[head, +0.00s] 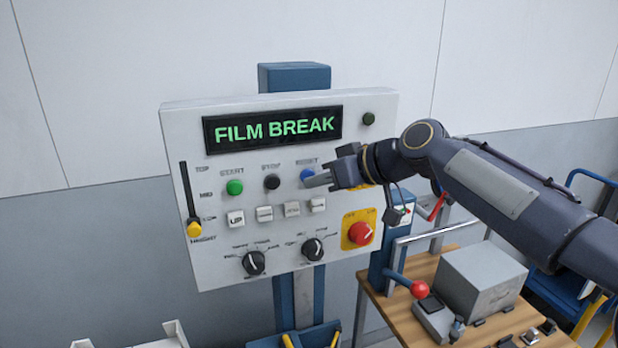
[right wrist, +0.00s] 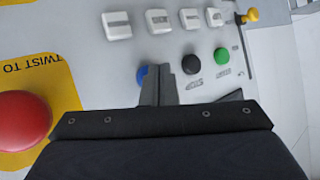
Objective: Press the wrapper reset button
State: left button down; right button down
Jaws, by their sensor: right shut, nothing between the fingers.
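The blue reset button (head: 307,174) is on the control panel (head: 280,240), under the "RESET" label and right of the black stop button (head: 272,182) and green start button (head: 235,187). My right gripper (head: 308,182) is shut and empty, its fingertips at the lower edge of the blue button in the head view. In the right wrist view the closed fingers (right wrist: 159,75) partly cover the blue button (right wrist: 143,73); I cannot tell whether they touch it. The display (head: 273,128) reads "FILM BREAK" in green. My left gripper is not in view.
A red knob on a yellow plate (head: 359,230) sits lower right on the panel. White keys (head: 236,218) and black dials (head: 254,262) lie below the buttons. A red emergency button shows in the right wrist view (right wrist: 22,120). A wooden bench (head: 395,320) stands at right.

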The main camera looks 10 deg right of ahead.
jog(key=shift+w, duration=0.45)
dwell(0.3)
jog(key=shift+s, duration=0.1)
jog(key=shift+s+d+b, duration=0.1)
jog(key=shift+s+b, duration=0.35)
jog(key=shift+s, duration=0.4)
jog(key=s+b, duration=0.2)
jog(key=s, duration=0.1)
jog(key=s+d, duration=0.1)
jog(key=s, duration=0.1)
jog(key=shift+b, duration=0.4)
jog(key=shift+w, duration=0.1)
